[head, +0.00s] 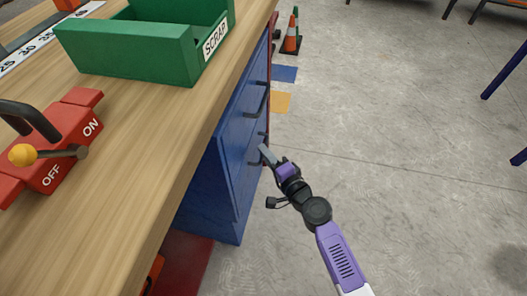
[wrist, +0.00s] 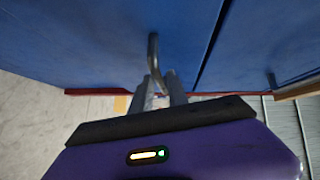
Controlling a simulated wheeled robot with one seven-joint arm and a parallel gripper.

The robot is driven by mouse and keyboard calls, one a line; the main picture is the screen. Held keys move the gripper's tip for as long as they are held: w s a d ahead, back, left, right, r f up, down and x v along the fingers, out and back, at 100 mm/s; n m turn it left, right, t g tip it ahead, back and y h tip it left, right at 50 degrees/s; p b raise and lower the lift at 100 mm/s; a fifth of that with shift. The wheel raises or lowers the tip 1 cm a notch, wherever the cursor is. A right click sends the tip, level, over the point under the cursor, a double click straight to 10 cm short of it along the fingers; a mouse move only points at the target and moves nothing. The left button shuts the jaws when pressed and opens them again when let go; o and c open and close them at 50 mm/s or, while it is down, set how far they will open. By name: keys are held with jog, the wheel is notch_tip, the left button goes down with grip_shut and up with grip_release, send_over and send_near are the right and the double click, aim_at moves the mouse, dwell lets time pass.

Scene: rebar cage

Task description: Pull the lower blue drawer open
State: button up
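The lower blue drawer (head: 238,172) is in the front of the blue cabinet under the workbench, and I see no clear gap around it. Its dark bar handle (head: 254,163) is beside my gripper (head: 264,153) in the head view. In the wrist view the drawer front (wrist: 85,45) fills the upper left. The handle (wrist: 153,50) runs down between my two grey fingers (wrist: 160,92). The fingers stand apart, one on each side of the bar. The far end of the handle is partly hidden by them.
Another blue front with a handle (head: 256,113) is above. The wooden benchtop (head: 150,150) overhangs the cabinet and carries a green scrap bin (head: 130,48) and a red switch (head: 45,150). An orange cone (head: 291,38) stands beyond.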

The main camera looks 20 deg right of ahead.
jog(key=shift+w+a+f, duration=0.15)
jog(key=shift+w, duration=0.55)
grip_shut()
dwell(1.0)
